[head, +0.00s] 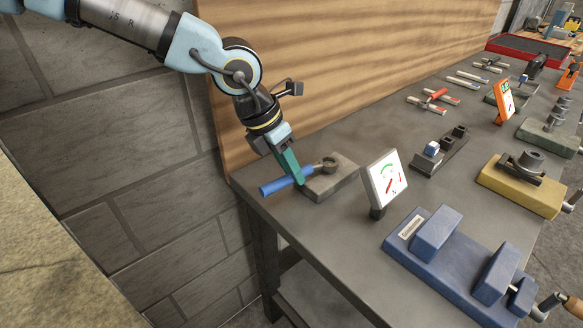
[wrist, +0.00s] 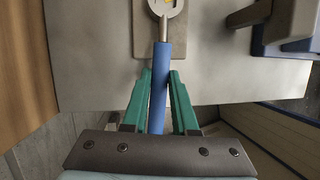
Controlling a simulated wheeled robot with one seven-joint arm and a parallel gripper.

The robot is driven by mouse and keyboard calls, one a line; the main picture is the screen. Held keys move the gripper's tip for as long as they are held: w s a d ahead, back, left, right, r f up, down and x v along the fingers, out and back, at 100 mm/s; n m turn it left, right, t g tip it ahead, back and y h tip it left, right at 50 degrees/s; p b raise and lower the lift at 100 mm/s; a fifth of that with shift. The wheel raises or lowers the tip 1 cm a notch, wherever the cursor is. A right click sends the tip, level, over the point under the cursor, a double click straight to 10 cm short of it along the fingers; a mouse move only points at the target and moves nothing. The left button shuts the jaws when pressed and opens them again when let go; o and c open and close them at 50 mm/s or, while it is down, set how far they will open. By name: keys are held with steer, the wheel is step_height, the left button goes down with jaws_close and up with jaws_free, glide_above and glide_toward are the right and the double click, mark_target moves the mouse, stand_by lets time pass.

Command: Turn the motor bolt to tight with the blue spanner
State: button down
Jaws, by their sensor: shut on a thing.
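The blue spanner (head: 272,188) lies level at the near left corner of the bench, its blue handle sticking out to the left. Its handle also shows in the wrist view (wrist: 162,62). My gripper (head: 297,180) is shut on the handle from above; its teal fingers (wrist: 160,82) lie on either side of it in the wrist view. The spanner's ring end (head: 329,162) is at the motor bolt on a grey block (head: 340,184). In the wrist view the ring (wrist: 178,7) is cut by the top edge, with something yellow inside. The bolt itself is mostly hidden.
A white gauge (head: 386,180) with a green arc and red marks stands right of the block. A blue vise (head: 408,246) is at the front right, a yellow-based fixture (head: 520,184) behind it. A wooden panel (head: 340,60) rises along the bench's back edge.

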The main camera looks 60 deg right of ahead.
steer(key=shift+r+p, duration=0.6)
steer(key=shift+p, duration=0.7)
stand_by(0.9)
step_height(320, 180, up, 5)
steer(key=p, duration=0.5)
steer(key=shift+r+p, duration=0.1)
steer(key=shift+p, duration=0.25)
step_height(320, 180, down, 2)
steer(key=b, duration=0.4)
steer(key=shift+f, duration=0.2)
steer(key=shift+f+b, duration=0.45)
steer(key=shift+b, duration=0.65)
steer(key=shift+r, duration=0.1)
